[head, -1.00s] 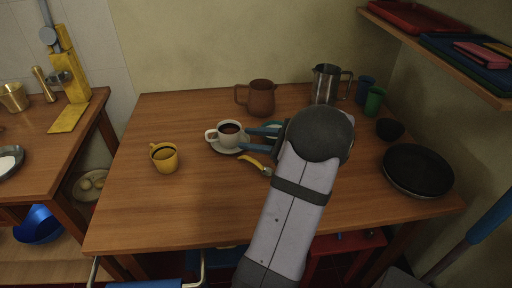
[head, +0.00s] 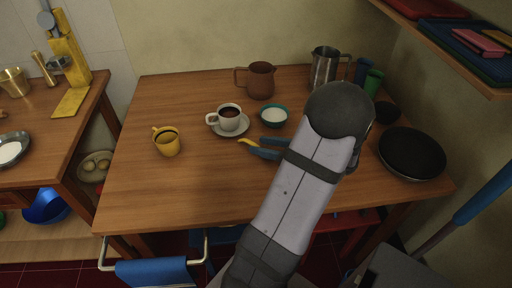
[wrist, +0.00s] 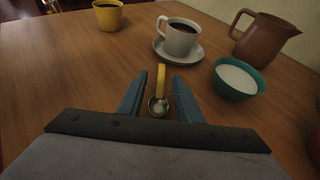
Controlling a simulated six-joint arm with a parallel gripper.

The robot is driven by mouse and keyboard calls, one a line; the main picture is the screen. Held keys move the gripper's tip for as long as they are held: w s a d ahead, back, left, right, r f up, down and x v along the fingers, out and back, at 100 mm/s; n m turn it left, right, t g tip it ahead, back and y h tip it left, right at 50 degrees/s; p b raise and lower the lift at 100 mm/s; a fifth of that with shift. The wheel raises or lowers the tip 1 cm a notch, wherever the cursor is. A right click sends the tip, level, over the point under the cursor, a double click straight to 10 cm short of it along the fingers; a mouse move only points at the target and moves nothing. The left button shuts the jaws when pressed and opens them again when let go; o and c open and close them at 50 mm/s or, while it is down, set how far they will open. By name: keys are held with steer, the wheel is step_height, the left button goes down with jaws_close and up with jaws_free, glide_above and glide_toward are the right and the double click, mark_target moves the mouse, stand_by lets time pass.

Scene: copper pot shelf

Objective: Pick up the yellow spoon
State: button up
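The yellow spoon lies on the wooden table (head: 190,195), just in front of the saucer. Its yellow handle (wrist: 161,78) points away from me in the wrist view, and its metallic bowl lies nearer my palm. In the head view only the handle end (head: 246,142) shows clearly; my gripper hides the rest. My gripper (wrist: 160,80) has two blue fingers, spread apart. In the wrist view one finger is on each side of the spoon, with gaps to it. In the head view the gripper (head: 256,146) is low over the table. I cannot tell its exact height.
A white coffee cup (head: 228,118) on a saucer (head: 236,131) stands just behind the spoon. A teal bowl (wrist: 237,91) is close on the right. A yellow mug (head: 168,144) stands left, a brown jug (head: 261,82) behind. The front left tabletop is clear.

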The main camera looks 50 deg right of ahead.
mark_target(253, 143)
steer(key=shift+x, duration=2.55)
steer(key=shift+d, duration=0.1)
steer(key=shift+c, duration=0.6)
jaws_close()
